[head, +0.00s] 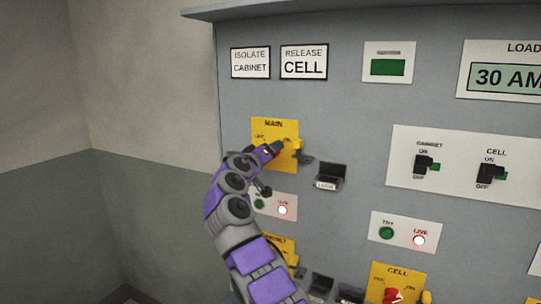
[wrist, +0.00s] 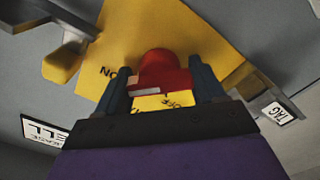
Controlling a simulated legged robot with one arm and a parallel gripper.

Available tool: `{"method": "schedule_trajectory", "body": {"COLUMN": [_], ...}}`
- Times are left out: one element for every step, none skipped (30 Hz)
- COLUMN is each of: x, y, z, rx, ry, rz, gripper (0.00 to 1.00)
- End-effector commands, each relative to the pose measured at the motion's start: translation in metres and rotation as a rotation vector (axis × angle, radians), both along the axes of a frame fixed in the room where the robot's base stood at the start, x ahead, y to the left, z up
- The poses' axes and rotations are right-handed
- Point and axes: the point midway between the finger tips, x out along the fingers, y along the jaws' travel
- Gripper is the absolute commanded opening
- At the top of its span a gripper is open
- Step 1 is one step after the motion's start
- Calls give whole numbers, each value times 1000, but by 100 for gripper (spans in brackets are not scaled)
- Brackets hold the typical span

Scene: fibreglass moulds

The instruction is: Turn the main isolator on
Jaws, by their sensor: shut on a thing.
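The main isolator is a yellow plate (head: 266,126) marked MAIN, with OFF at left and ON at right, on the grey panel. Its red handle (wrist: 165,72) shows in the wrist view between the two fingers of my gripper (wrist: 165,88). My gripper is shut on this handle. In the head view my gripper (head: 274,149) covers most of the handle and the middle of the plate. The wrist view shows the lettering upside down. I cannot tell clearly which mark the handle points to.
Two more yellow isolator plates, CABINET (head: 277,243) and CELL (head: 398,272), sit lower. A white plate with two switches (head: 460,168) is at right.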

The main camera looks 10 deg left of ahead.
Motion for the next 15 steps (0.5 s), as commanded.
{"method": "schedule_trajectory", "body": {"x": [-2, -2, -2, -2, -2, -2, -3, -3, -3, -3, -3, -3, -4, -4, -4], "y": [5, 5, 5, 5, 5, 5, 6, 6, 6, 6, 6, 6, 6, 6, 7], "z": [5, 5, 6, 6, 7, 7, 8, 8, 8, 9, 9, 10, 10, 11, 11], "rx": [4, 5, 7, 7, 7, 7, 7, 7, 7, 6, 6, 7, 6, 6, 6], "ry": [-12, -13, -15, -16, -16, -18, -18, -19, -20, -21, -21, -22, -24, -24, -24], "rz": [11, 12, 13, 12, 12, 12, 12, 12, 13, 14, 13, 14, 14, 15, 15], "gripper": [38, 38, 38, 38, 38, 38, 38, 38, 38, 38, 38, 38, 38, 72, 76]}}
